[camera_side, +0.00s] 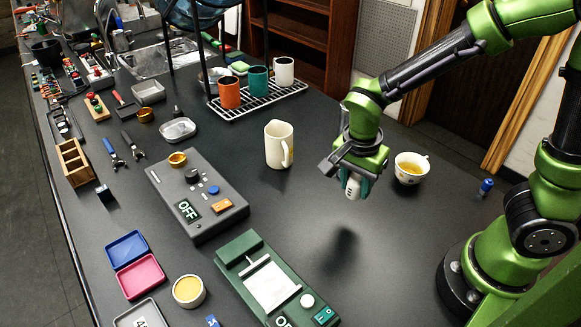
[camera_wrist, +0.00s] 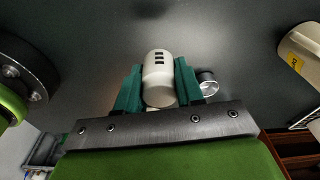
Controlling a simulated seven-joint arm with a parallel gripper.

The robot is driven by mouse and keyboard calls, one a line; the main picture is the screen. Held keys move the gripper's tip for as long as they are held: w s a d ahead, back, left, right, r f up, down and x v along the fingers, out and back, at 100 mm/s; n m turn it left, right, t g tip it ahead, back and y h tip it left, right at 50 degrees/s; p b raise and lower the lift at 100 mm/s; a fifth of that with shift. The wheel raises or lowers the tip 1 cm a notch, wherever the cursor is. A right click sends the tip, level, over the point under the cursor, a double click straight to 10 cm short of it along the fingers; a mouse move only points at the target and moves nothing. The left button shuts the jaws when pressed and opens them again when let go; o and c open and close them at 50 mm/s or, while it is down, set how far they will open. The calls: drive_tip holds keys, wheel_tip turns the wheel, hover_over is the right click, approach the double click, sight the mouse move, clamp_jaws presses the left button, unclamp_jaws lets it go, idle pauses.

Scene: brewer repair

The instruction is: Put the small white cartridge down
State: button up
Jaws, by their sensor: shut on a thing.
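The small white cartridge (camera_wrist: 159,78) is held between the two teal fingers of my gripper (camera_wrist: 158,85) in the wrist view. It has dark slots near its rounded end. In the side view the cartridge (camera_side: 352,187) hangs below my gripper (camera_side: 350,180), above the dark table (camera_side: 390,250). A shadow lies on the table below and in front of it. The gripper is shut on the cartridge, and the cartridge is clear of the table.
A cream mug (camera_side: 277,146) stands to the left and a white cup (camera_side: 410,169) with yellowish liquid to the right. A grey box (camera_side: 205,205) marked OFF and a green device (camera_side: 240,250) lie front left. The table below the gripper is bare.

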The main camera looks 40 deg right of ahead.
sight(355, 178)
wheel_tip(355, 178, down, 8)
drive_tip(key=shift+r, duration=0.25)
drive_tip(key=shift+f, duration=0.1)
drive_tip(key=o, duration=1)
drive_tip(key=shift+o, duration=0.2)
drive_tip(key=r, duration=0.4)
drive_tip(key=a+r, duration=0.1)
drive_tip(key=r, duration=0.6)
drive_tip(key=shift+s+a+r, duration=0.15)
drive_tip(key=shift+r, duration=0.25)
drive_tip(key=s+d+r+n+t+y, duration=0.1)
drive_tip(key=s+d+r+n+t, duration=0.1)
drive_tip(key=r+n, duration=0.4)
drive_tip(key=s+d+r+n+t+y, duration=0.1)
drive_tip(key=s+r+n+t+y, duration=0.1)
drive_tip(key=r+n+t, duration=0.3)
drive_tip(key=shift+s+d+r+n, duration=0.4)
drive_tip(key=shift+s+r, duration=0.2)
drive_tip(key=shift+r, duration=0.05)
